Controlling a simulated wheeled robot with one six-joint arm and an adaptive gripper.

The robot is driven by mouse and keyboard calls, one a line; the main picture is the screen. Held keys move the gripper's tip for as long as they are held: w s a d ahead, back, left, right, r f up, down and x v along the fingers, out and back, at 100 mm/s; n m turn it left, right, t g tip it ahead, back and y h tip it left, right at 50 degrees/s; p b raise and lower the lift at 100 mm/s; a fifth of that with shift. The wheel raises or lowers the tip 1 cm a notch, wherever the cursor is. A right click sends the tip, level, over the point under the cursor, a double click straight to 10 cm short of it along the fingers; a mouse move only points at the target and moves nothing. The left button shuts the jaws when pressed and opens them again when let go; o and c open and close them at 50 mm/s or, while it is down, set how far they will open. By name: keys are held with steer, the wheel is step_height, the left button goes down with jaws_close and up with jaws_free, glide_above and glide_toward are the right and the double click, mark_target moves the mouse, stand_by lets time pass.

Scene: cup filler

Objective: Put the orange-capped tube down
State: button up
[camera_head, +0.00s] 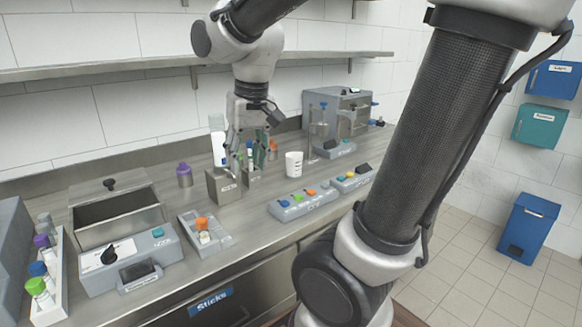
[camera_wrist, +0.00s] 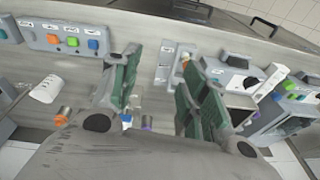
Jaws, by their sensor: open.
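An orange-capped tube (camera_head: 202,228) with a pale body stands on a small grey device at the front middle of the counter. Its orange cap (camera_wrist: 185,63) shows in the wrist view beyond the gap between my fingers. My gripper (camera_head: 245,152) is over the back of the counter, beside a small labelled metal box, away from that tube. In the wrist view its green fingers (camera_wrist: 155,95) are spread apart, with nothing held between them. Another orange top (camera_head: 273,148) shows just right of my gripper, and its body is partly hidden.
The labelled metal box (camera_head: 224,187) stands below my gripper. A white cup (camera_head: 294,164) and a purple-capped bottle (camera_head: 184,175) are nearby. A button panel (camera_head: 303,201) lies along the front edge. A rack (camera_head: 50,290) of capped tubes stands at left. Bare counter lies between.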

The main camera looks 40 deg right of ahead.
steer(key=s+d+t, duration=0.1)
steer(key=s+d, duration=0.1)
steer(key=s, duration=0.3)
steer(key=s+d+n+t, duration=0.1)
steer(key=s+d, duration=0.2)
steer(key=s, duration=0.2)
steer(key=shift+d, duration=0.25)
steer(key=shift+s, duration=0.1)
stand_by(0.4)
